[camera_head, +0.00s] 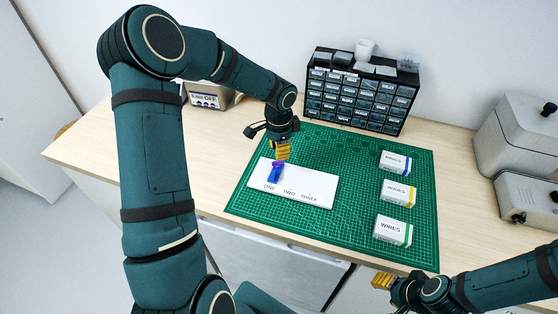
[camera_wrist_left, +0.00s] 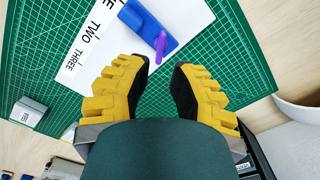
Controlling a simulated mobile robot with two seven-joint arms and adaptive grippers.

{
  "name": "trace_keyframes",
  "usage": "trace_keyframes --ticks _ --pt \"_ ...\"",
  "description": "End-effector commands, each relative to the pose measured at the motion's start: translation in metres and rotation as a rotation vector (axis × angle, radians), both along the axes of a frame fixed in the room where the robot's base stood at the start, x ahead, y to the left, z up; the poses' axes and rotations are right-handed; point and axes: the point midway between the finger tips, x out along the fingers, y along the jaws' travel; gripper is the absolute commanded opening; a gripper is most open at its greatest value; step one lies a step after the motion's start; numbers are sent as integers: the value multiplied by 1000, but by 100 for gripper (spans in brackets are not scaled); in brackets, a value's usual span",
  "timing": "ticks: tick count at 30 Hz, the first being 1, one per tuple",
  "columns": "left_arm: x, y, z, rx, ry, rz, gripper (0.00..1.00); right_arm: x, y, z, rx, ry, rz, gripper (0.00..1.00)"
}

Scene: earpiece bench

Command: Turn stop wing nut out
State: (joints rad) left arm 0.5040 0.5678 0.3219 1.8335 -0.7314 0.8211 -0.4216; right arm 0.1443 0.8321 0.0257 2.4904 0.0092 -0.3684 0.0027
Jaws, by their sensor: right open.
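A blue block (camera_head: 272,176) with a purple piece (camera_head: 277,164) on it sits on a white board (camera_head: 318,187) at the word ONE. The purple piece may be the wing nut; its shape is too small to tell. My left gripper (camera_head: 282,158) is just behind it, pointing down. In the left wrist view the yellow fingers (camera_wrist_left: 160,66) are spread apart, with the purple piece (camera_wrist_left: 160,46) just beyond their tips and the blue block (camera_wrist_left: 148,27) past it. Nothing shows held. My right gripper (camera_head: 382,281) is open and empty off the table's front edge.
The board lies on a green cutting mat (camera_head: 345,170). Boxes marked BINDERS (camera_head: 394,162), HOOKS (camera_head: 397,192) and WIRES (camera_head: 392,231) stand at the mat's right. A drawer cabinet (camera_head: 360,97) stands behind, and grey machines (camera_head: 520,140) at right. The mat's middle is free.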

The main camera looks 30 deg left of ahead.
Motion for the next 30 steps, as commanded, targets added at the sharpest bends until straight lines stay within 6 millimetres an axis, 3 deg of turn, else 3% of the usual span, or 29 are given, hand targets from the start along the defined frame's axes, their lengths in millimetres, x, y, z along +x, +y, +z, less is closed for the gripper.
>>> trace_keyframes --ticks 3,9,22,24,30 --pt "-1 0 -23 -2 3 0 21 0 0 -2 -1 0 0 47" --pt "0 0 -44 -1 1 1 21 0 0 -4 -1 0 0 47" --pt "0 0 -51 0 0 1 21 0 0 -4 -1 0 0 47" --pt "0 0 -51 0 0 1 0 0 0 -4 -1 0 0 47" --pt "0 0 -51 0 0 1 0 0 0 -4 -1 0 0 47"
